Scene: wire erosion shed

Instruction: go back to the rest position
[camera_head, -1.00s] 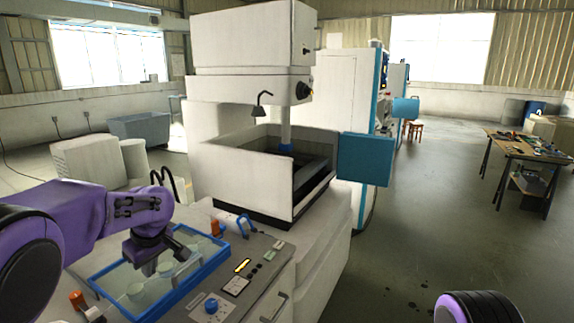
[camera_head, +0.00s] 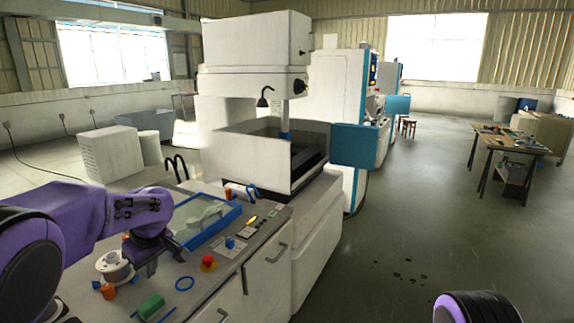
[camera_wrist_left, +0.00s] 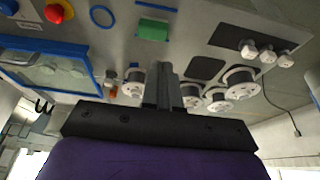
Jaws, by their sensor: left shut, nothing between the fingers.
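My left gripper (camera_head: 148,262) is over the bench top, near a white spool (camera_head: 115,268) and the blue-framed glass tray (camera_head: 212,230). Its fingers are together with nothing between them. The left wrist view shows the shut fingers (camera_wrist_left: 162,85) above the bench, with white spools (camera_wrist_left: 222,85) close by. The gripper itself hides part of the bench. Of my right arm, only a purple and black part shows at the bottom right of the head view; its gripper is out of view.
The bench holds a red button (camera_head: 208,262), a green block (camera_head: 150,306), a blue ring (camera_head: 185,283) and orange pieces. A large white machine (camera_head: 250,165) stands behind it. Open floor lies to the right, before a table (camera_head: 505,140) with parts.

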